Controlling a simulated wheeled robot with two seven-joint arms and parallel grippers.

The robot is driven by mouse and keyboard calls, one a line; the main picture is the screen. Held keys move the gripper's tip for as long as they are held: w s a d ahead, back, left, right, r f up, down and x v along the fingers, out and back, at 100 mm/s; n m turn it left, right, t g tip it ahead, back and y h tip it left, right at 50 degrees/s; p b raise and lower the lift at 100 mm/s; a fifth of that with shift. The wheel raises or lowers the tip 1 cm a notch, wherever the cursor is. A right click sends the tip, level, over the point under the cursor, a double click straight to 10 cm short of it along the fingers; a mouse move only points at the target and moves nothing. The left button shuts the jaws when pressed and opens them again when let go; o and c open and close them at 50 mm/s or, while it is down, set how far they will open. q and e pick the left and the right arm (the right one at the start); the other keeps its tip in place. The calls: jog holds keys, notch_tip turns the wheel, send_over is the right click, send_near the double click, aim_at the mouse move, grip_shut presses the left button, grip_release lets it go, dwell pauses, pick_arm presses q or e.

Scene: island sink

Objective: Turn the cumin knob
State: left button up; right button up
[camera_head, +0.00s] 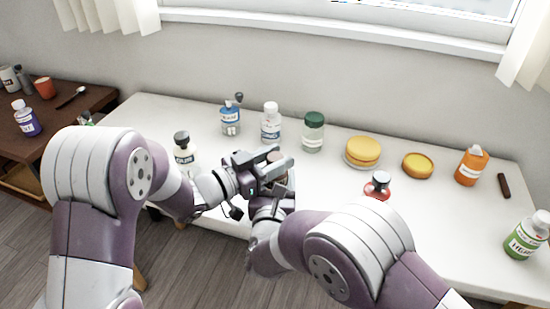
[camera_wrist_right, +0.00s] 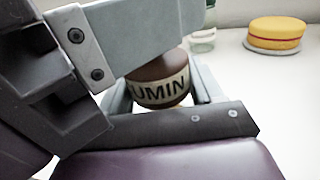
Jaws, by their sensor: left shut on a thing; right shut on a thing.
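The brown cumin jar (camera_wrist_right: 158,90) stands upright in the right wrist view, with "UMIN" readable on its pale label. My right gripper (camera_wrist_right: 155,98) is shut around the jar's body. My left gripper (camera_head: 272,169) is shut at the top of the jar, on its knob (camera_head: 275,157), just above my right gripper (camera_head: 275,190) in the head view. In the right wrist view the grey left gripper covers the jar's top, so the knob is hidden there. In the head view the two grippers hide most of the jar.
On the white table (camera_head: 450,225) stand a blue bottle (camera_head: 230,121), a white-capped bottle (camera_head: 270,125), a green-lidded jar (camera_head: 313,132) and a yellow cake (camera_head: 363,150). A red-based bottle (camera_head: 377,186) is close right of the grippers; a black-capped bottle (camera_head: 183,152) is left.

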pick_arm(q)
jog(key=shift+g, duration=0.3)
jog(key=m+g+h, duration=0.2)
jog(key=m+g, duration=0.1)
jog(key=shift+w+r+g, duration=0.1)
jog(key=shift+g, duration=0.3)
jog(key=shift+m+g+h, duration=0.35)
jog(key=shift+m+g, duration=0.8)
jog(key=shift+g, duration=0.55)
jog(key=shift+m+g+h, duration=0.35)
jog(key=shift+m+g, duration=0.8)
jog(key=shift+g, duration=0.55)
jog(key=o, duration=1)
jog(key=shift+c, duration=0.2)
jog(key=shift+a, duration=0.15)
